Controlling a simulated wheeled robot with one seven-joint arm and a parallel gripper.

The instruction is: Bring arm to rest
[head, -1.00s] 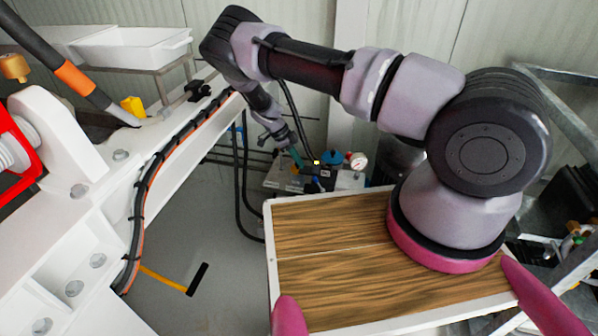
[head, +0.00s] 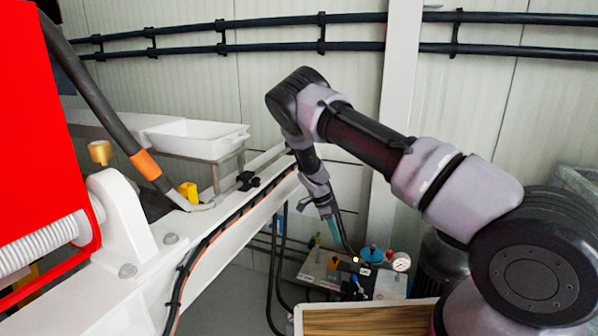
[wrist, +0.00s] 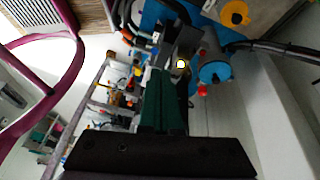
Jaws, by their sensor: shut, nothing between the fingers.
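My arm reaches from the lower right of the head view up to a bent elbow, then hangs down to my gripper (head: 335,232). The gripper points down with its teal fingers together and nothing between them. It appears just above or in front of a small hydraulic unit (head: 385,285) with a blue cap and a gauge; the exact gap is unclear. In the wrist view the dark green fingers (wrist: 165,105) lie side by side, closed, with no object held. The blue cap (wrist: 214,72) is to their right.
A white beam (head: 235,235) with cables runs along the left of my arm. A white tray (head: 195,138) stands behind it. A red guard (head: 50,130) fills the left edge. A round gauge (head: 401,262) sits on the unit. Black pipes (head: 320,47) cross the back wall.

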